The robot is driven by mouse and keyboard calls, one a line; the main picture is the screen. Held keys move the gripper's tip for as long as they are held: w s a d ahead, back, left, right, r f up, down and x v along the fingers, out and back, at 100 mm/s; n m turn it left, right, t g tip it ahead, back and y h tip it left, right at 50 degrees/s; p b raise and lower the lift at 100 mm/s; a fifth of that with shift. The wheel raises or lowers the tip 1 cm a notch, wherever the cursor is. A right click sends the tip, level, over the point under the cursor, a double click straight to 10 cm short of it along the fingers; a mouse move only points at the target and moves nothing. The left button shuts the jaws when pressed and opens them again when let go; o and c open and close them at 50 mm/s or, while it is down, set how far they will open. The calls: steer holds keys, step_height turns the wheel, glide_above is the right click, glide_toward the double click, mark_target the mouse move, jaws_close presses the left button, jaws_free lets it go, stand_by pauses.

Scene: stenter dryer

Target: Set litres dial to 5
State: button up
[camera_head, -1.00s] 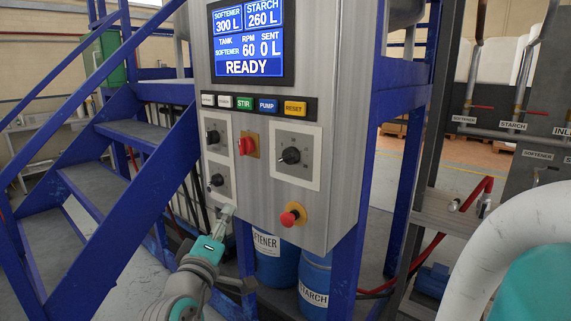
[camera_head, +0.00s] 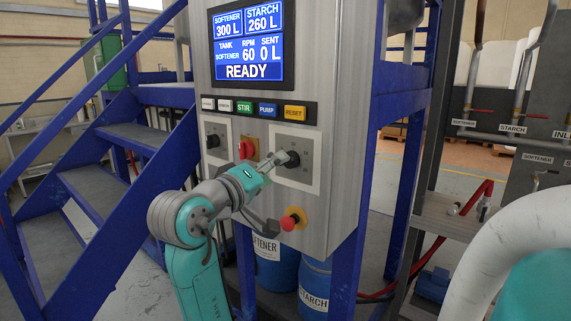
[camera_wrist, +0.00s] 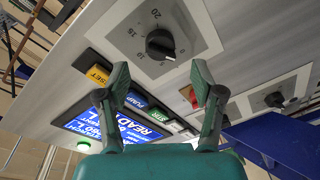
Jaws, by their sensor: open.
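A red switch (camera_head: 246,149) and a smaller black dial (camera_head: 212,141) are left of the plate. A row of buttons with a yellow RESET (camera_head: 294,112) lies above, under the screen (camera_head: 247,45) reading READY. A red emergency knob (camera_head: 289,223) sticks out below.

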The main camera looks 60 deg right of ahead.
steer(key=shift+s+d, duration=0.15)
steer(key=shift+d, duration=1.3)
steer(key=shift+s+d, duration=0.15)
steer(key=shift+d, duration=1.3)
steer(key=c, duration=1.1)
